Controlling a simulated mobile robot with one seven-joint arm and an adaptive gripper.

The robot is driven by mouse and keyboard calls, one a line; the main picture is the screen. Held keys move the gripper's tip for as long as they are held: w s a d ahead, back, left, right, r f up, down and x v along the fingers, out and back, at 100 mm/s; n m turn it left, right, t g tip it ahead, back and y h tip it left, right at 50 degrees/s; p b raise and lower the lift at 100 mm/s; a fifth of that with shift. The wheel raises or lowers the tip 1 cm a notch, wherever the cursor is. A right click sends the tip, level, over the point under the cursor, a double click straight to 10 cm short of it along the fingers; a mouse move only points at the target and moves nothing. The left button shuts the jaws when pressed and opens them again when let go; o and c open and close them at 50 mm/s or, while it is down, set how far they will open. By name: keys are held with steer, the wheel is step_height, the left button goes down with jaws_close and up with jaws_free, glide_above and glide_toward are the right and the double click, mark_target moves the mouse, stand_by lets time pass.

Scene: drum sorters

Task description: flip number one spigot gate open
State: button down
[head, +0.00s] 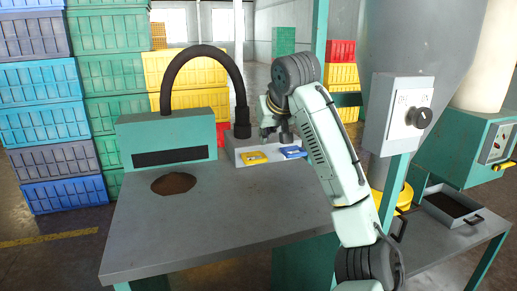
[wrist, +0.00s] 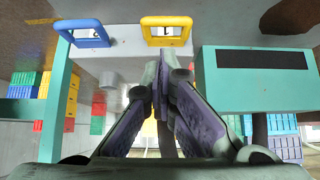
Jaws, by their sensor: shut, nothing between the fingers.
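Two flat handled gates, one yellow (head: 254,158) and one blue (head: 292,152), sit side by side on a pale grey block at the back of the grey table. In the wrist view, which looks inverted, the yellow gate (wrist: 166,32) is near the top centre with a small mark like a 1. The blue gate (wrist: 82,33) is to its left with a mark too small to read surely. My gripper (head: 268,136) is just above and behind the gates, apart from them. Its fingers (wrist: 160,78) are shut and empty, pointing toward the yellow gate.
A black curved hose (head: 205,50) arches from a teal box (head: 167,138) to beside the gates. The table (head: 215,225) has a round hole (head: 174,183); its front is clear. A control box with a knob (head: 422,117) stands right of my arm. Stacked crates (head: 38,118) stand behind.

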mark_target(255, 154)
steer(key=p+x, duration=0.2)
steer(key=x, duration=0.8)
